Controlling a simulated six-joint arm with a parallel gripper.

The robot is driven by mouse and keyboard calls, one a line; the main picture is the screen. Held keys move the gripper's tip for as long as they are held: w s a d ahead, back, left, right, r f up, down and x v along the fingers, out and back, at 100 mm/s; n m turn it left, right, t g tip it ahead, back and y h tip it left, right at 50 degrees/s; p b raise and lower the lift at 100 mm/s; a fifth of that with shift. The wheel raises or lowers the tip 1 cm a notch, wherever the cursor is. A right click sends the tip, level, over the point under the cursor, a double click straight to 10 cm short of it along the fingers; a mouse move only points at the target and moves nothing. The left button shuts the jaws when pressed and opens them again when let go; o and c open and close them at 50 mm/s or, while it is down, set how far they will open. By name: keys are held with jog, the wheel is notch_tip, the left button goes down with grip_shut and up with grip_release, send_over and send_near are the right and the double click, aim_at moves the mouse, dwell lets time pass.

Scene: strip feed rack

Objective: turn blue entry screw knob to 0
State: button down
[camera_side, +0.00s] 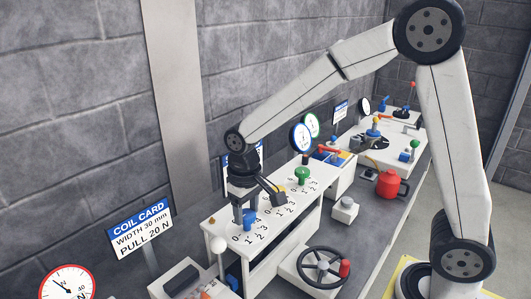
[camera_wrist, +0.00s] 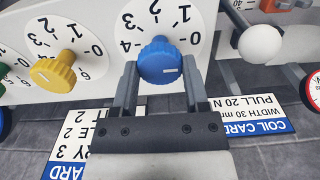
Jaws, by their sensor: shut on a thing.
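The blue knob (camera_wrist: 160,62) sits on a white dial (camera_wrist: 199,14) numbered from 0 to 4 in the wrist view. My gripper (camera_wrist: 158,73) has one finger on each side of the blue knob and is shut on it. A small white mark shows on the knob's near face; I cannot tell exactly which number it points to. The 0 lies to the right of the knob and the 4 to its left in this view. In the side view the blue knob (camera_side: 249,217) stands at the near end of the white panel, partly covered by my gripper.
A yellow knob (camera_wrist: 54,70) on its own dial is beside the blue one. A green knob (camera_side: 303,174) stands farther along the panel. A white ball-topped lever (camera_wrist: 260,44) and a COIL CARD sign (camera_wrist: 256,117) are close by. A handwheel (camera_side: 322,267) stands in front.

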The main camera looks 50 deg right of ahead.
dwell(0.4)
jog(key=shift+c, duration=0.5)
grip_release()
jog(key=shift+r, duration=3.95)
jog(key=shift+f, duration=0.1)
jog(key=t, duration=0.1)
send_over(272, 230)
notch_tip(272, 230, down, 6)
jog(key=shift+w+r, duration=0.1)
jog(key=s+d+f+t, duration=0.1)
jog(key=s+d+f, duration=0.1)
jog(key=s+f, duration=0.3)
jog(key=shift+s+d+f+t, duration=0.2)
jog(key=shift+s+d+t, duration=0.15)
jog(key=shift+s, duration=0.35)
